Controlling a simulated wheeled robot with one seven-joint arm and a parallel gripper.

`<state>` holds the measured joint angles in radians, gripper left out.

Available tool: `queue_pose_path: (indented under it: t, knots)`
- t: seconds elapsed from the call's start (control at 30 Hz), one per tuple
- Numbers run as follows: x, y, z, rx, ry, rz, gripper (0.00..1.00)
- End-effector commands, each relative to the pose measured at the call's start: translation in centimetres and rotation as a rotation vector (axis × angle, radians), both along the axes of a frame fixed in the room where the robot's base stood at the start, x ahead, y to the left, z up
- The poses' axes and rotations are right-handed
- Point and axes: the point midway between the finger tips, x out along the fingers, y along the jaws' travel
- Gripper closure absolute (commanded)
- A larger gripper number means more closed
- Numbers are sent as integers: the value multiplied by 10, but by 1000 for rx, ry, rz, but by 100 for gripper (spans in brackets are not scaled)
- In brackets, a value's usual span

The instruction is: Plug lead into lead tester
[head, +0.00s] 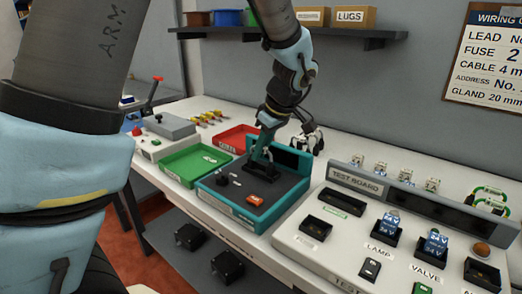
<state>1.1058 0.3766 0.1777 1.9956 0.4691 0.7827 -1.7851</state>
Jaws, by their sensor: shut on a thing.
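The teal unit with a dark top (228,189), which I take for the lead tester, stands mid-bench. Whether that end touches the tester or sits in a socket cannot be told. A dark and pale bundle (306,143) shows just right of my gripper; whether it is part of the lead is unclear.
A green tray (192,163) and a red tray (238,138) lie left of the tester. The large test board (356,182) with lamp and valve modules fills the right. A shelf with boxes (350,17) hangs behind.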

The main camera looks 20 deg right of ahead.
Motion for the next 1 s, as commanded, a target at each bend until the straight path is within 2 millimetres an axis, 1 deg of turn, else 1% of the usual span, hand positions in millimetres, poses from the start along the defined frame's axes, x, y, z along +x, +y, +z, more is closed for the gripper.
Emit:
queue_pose_path:
  t: [0.4,0.43,0.7,0.9,1.0]
  knots:
    - [0,0,0,0,0,0,100]
    - [0,0,0,0,0,0,78]
    - [0,0,0,0,0,0,48]
    - [0,0,-1,0,0,0,46]
    - [0,0,-1,0,0,0,34]
